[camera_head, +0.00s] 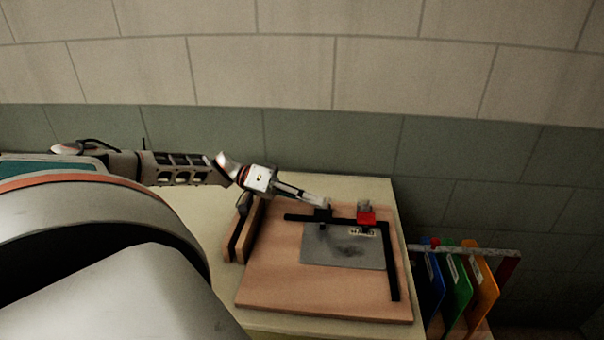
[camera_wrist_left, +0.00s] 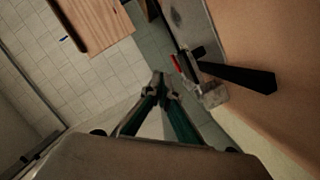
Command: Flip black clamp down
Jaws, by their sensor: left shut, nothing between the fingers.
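The black clamp (camera_head: 322,214) sits at the back edge of the wooden board, on the black L-shaped frame (camera_head: 392,262). My left gripper (camera_head: 322,202) reaches in from the left, right by this clamp; I cannot tell if they touch. In the left wrist view its fingertips (camera_wrist_left: 160,82) are together and empty, beside a grey metal block (camera_wrist_left: 213,95) and a black bar (camera_wrist_left: 240,77). The clamp's lever position is too small to tell. A red clamp (camera_head: 366,218) stands to the right; its red part shows in the left wrist view (camera_wrist_left: 177,63). My right gripper is out of view.
A grey metal plate (camera_head: 343,250) lies inside the frame on the wooden board (camera_head: 290,290), on a pale table (camera_head: 378,188). Wooden blocks (camera_head: 247,230) stand at the board's left. A rack with blue, green and orange folders (camera_head: 458,284) is right of the table. A wall is behind.

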